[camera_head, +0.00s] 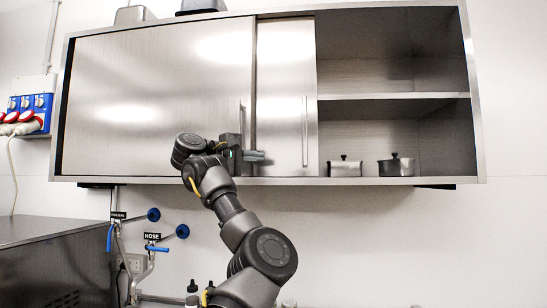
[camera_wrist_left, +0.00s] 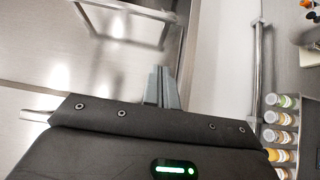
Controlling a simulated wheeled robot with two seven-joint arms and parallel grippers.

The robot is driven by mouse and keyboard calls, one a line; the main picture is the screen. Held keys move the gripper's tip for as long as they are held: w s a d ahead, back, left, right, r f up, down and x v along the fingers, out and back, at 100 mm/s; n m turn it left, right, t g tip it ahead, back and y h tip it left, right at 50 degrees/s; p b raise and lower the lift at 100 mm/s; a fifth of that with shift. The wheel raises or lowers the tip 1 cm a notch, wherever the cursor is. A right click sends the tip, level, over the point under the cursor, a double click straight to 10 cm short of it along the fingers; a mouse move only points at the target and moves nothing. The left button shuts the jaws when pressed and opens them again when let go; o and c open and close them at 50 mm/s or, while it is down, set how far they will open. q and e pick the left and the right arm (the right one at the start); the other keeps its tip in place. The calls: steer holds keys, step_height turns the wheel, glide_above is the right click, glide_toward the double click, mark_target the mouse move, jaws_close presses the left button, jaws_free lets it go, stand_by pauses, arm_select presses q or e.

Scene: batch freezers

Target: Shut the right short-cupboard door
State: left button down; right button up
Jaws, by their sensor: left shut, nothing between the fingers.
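The wall cupboard (camera_head: 150,181) has two steel sliding doors. The right door (camera_head: 282,75) is slid left, partly overlapped by the left door (camera_head: 150,90), and the right side of the cupboard is open. The right door has an upright bar handle (camera_head: 304,132) near its right edge. My left gripper (camera_head: 262,156) is shut and empty, its fingers pointing right in front of the right door's lower part, left of that handle. I cannot tell whether it touches the door. In the left wrist view the shut fingers (camera_wrist_left: 162,88) show before a steel surface. My right gripper is not in view.
Two metal pots (camera_head: 345,167) (camera_head: 396,165) stand in the open lower compartment; the upper shelf (camera_head: 395,96) looks empty. Below are hose taps (camera_head: 157,249) and a steel unit (camera_head: 50,265). Several capped bottles (camera_wrist_left: 280,118) line the right of the wrist view.

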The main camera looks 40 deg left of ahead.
arm_select(q)
steer(key=w+d+p, duration=0.4)
steer(key=w+p, duration=0.4)
steer(key=w, duration=0.3)
steer(key=shift+w+d, duration=0.2)
steer(key=shift+d, duration=0.15)
steer(key=shift+a, duration=0.15)
